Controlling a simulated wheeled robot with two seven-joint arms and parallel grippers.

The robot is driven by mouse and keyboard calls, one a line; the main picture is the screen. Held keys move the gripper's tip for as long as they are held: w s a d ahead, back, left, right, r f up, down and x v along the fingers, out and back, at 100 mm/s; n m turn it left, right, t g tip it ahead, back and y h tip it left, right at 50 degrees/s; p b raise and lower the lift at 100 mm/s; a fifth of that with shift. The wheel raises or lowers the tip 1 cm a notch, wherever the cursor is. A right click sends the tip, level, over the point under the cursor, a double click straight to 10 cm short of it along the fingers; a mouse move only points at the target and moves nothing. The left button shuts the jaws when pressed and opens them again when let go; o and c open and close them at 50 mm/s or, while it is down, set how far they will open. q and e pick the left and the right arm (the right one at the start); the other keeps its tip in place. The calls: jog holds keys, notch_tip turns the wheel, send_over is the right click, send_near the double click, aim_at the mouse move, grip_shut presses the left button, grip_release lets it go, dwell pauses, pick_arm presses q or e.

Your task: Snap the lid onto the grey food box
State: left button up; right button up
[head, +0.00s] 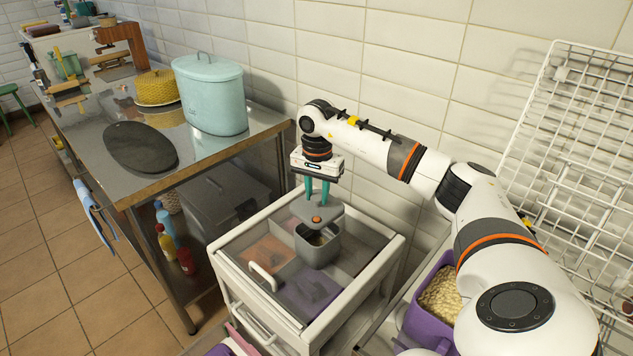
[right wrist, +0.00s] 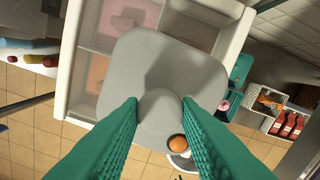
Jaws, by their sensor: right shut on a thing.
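The grey food box (head: 318,252) stands on top of a white drawer unit. Part of its open top and some contents show at the front. The grey lid (head: 327,213) is a rounded square with a raised middle knob and an orange spot near one edge. My right gripper (head: 317,197) is shut on the lid's knob and holds the lid above the box, which leaves part of the opening uncovered in the head view. In the right wrist view the lid (right wrist: 165,70) fills the middle between the green fingers (right wrist: 160,112) and hides the box. My left gripper is not in view.
The white drawer unit (head: 390,256) has a top with several compartments. A steel table (head: 190,160) at left holds a light blue canister (head: 211,95) and a dark oval slab (head: 140,147). A purple container (head: 416,318) and white wire rack (head: 575,150) are at right.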

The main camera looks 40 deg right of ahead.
aim_at(318, 206)
jog(key=shift+s+a+f+b, duration=0.1)
jog(key=shift+s+f+b, duration=0.1)
jog(key=shift+f+b, duration=0.3)
notch_tip(318, 206, down, 4)
jog(key=shift+w+r+b, duration=0.1)
jog(key=shift+r+b, duration=0.15)
jog(key=shift+b, duration=0.95)
jog(key=shift+f+b, duration=0.45)
jog(key=shift+f, duration=0.45)
jog(key=shift+r, duration=0.1)
jog(key=shift+f, duration=0.3)
dwell(0.5)
jog(key=o, duration=1.5)
